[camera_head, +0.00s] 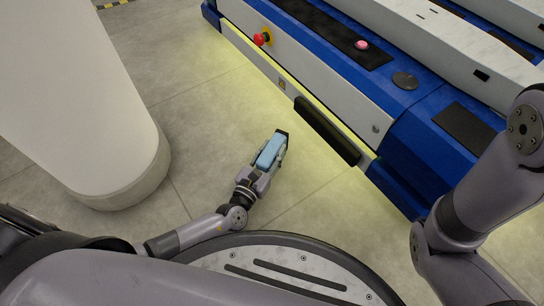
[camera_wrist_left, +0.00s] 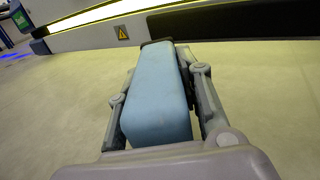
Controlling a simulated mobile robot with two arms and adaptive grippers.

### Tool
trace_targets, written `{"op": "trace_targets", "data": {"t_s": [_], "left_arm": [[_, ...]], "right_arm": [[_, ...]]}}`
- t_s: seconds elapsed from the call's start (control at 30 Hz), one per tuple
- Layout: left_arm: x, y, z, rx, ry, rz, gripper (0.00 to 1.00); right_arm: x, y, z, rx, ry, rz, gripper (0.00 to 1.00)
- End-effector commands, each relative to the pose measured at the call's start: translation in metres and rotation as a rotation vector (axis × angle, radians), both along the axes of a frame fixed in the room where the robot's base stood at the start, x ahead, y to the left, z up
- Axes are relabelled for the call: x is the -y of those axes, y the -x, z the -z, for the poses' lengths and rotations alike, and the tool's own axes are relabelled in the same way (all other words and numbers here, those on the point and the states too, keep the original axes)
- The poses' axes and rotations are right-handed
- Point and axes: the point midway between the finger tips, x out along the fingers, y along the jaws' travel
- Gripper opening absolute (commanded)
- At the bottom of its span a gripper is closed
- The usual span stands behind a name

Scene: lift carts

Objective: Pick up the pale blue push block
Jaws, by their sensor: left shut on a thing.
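The pale blue push block (camera_head: 269,151) is a long box with a dark end. It is between the fingers of my left gripper (camera_head: 276,156), which is shut on it. In the left wrist view the block (camera_wrist_left: 157,90) fills the space between the two fingers of the left gripper (camera_wrist_left: 160,100) and points away from the wrist, its dark far end toward the cart. Its height above the floor is hard to tell. My right arm shows at the right of the head view, but its gripper is out of view.
A blue and white lift cart (camera_head: 340,75) with a red button (camera_head: 260,39) and a black bumper strip (camera_head: 327,131) stands just beyond the block. A thick white column (camera_head: 75,95) rises at the left. Bare tiled floor (camera_head: 205,110) lies between them.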

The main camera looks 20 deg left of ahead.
Motion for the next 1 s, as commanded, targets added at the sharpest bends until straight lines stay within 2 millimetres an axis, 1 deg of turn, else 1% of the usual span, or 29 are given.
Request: {"op": "trace_targets", "data": {"t_s": [0.03, 0.3, 0.77, 0.87, 1.0], "left_arm": [[0.000, 0.000, 0.000, 0.000, 0.000, 0.000, 0.17], [0.000, 0.000, 0.000, 0.000, 0.000, 0.000, 0.00], [0.000, -0.001, -0.003, 0.004, 0.001, -0.001, 0.00], [0.000, -0.001, -0.007, 0.004, 0.001, -0.001, 0.00], [0.000, -0.001, -0.019, 0.005, 0.001, -0.001, 0.00]], "right_arm": [[0.000, -0.001, 0.000, -0.002, 0.000, 0.000, 0.56], [-0.001, -0.002, 0.000, -0.005, 0.001, 0.001, 0.56], [-0.001, -0.003, -0.002, -0.005, 0.001, 0.001, 0.56], [-0.001, -0.003, -0.005, -0.005, 0.001, 0.001, 0.56], [-0.001, -0.003, -0.014, -0.005, 0.001, 0.001, 0.56]]}}
